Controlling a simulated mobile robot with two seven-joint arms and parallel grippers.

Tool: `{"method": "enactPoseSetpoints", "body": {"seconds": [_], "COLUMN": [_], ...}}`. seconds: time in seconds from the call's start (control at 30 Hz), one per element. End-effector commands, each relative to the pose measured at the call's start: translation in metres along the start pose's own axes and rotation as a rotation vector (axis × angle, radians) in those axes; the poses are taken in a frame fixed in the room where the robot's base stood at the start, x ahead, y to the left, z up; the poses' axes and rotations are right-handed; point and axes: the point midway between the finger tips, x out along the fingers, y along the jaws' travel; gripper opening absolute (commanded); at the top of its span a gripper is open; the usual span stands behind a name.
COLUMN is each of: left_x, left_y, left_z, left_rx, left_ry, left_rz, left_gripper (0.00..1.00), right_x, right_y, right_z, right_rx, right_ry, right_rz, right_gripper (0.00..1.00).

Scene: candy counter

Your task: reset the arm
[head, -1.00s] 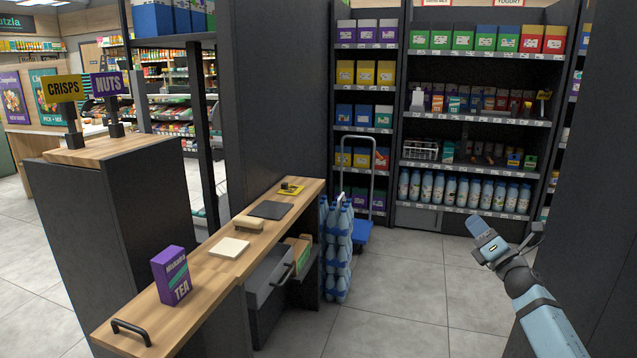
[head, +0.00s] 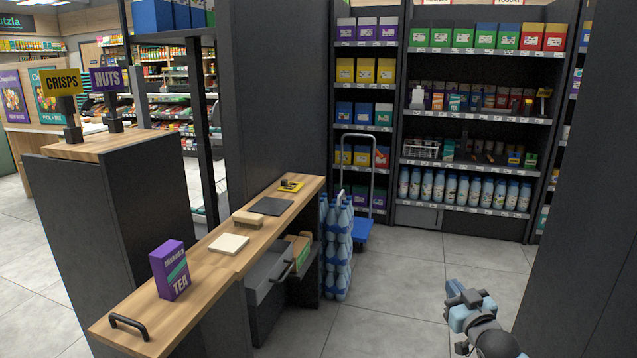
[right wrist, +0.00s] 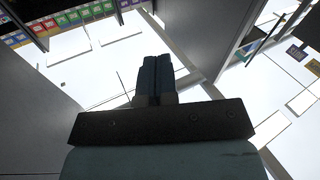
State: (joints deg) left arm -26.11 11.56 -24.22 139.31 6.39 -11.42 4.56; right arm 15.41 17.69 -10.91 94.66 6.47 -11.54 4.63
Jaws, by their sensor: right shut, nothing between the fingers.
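My right gripper (head: 465,291) is low at the right of the head view, above the grey floor and apart from the counter. In the right wrist view its two dark fingers (right wrist: 155,78) are pressed together with nothing between them. That view looks up toward the bright ceiling, with shelf tops at its upper left. My left arm and gripper do not show in either view.
A wooden counter (head: 206,262) holds a purple tea box (head: 170,270), a white tile, a brush and a dark pad. An open drawer (head: 268,290) juts out below it. Blue bottles (head: 337,250) stand beside the counter. A dark panel (head: 590,210) rises close at right. The middle floor is clear.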

Motion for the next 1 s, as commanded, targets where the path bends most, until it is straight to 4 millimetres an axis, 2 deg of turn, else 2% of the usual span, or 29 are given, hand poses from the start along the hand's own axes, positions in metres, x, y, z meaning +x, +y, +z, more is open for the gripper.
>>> {"method": "enactPoseSetpoints", "body": {"seconds": [0.03,0.17,0.2,0.3,0.4,0.6,0.77,0.8,0.83,1.0], "left_x": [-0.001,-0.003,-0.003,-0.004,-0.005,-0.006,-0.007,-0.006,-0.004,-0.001], "left_y": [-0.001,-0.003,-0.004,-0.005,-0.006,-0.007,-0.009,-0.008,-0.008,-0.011], "left_z": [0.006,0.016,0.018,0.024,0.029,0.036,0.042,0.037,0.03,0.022], "left_rx": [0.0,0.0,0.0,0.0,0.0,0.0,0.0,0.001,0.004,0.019], "left_ry": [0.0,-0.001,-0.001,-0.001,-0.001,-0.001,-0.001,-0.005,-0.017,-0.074], "left_rz": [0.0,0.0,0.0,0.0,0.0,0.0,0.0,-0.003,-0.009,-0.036], "left_gripper": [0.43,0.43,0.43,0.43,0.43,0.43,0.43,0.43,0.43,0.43], "right_x": [-0.024,-0.091,-0.113,-0.166,-0.208,-0.271,-0.311,-0.316,-0.312,-0.306], "right_y": [-0.03,-0.102,-0.123,-0.166,-0.194,-0.224,-0.236,-0.236,-0.233,-0.228], "right_z": [0.012,0.019,0.017,0.007,-0.008,-0.04,-0.067,-0.076,-0.082,-0.086], "right_rx": [0.017,0.075,0.098,0.161,0.219,0.319,0.394,0.403,0.393,0.368], "right_ry": [-0.001,0.009,0.014,0.025,0.036,0.055,0.07,0.068,0.056,-0.003], "right_rz": [-0.038,-0.134,-0.162,-0.22,-0.259,-0.302,-0.319,-0.32,-0.316,-0.299], "right_gripper": [0.0,0.0,0.0,0.0,0.0,0.0,0.0,0.0,0.0,0.0]}}
